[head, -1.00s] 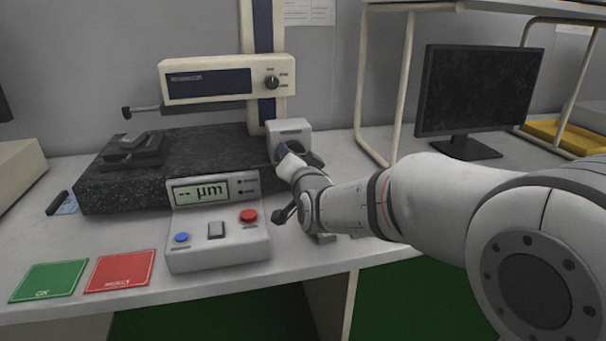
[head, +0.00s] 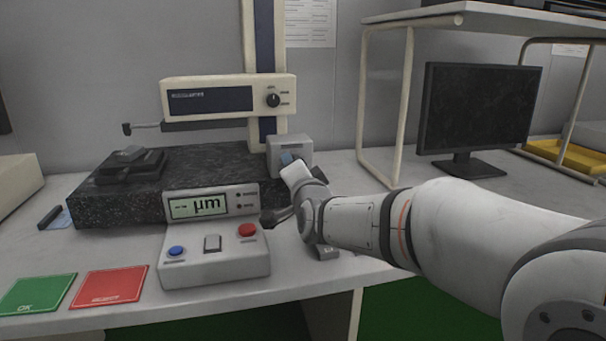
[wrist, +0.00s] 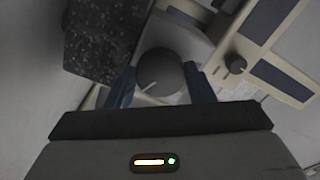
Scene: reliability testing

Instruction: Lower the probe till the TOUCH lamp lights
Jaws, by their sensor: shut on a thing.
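My gripper (wrist: 160,88) is shut on a round grey knob (wrist: 158,65), with a blue finger on each side of it. In the head view my gripper is at the grey block (head: 290,145) at the column's foot, and my wrist hides the knob. The cream drive unit (head: 210,98) sits on the column (head: 264,40). Its thin probe arm (head: 145,126) reaches left, with the tip above the dark stepped workpiece (head: 130,165); a gap shows between them. The control box display (head: 198,206) reads "-- µm". Two small lamps (head: 239,200) beside it look dark; their labels are unreadable.
The control box (head: 213,265) has a blue button, a grey switch and a red button. The black granite plate (head: 110,208) lies behind it. Green (head: 35,295) and red (head: 110,288) pads lie front left. A monitor (head: 478,110) and shelf frame stand right.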

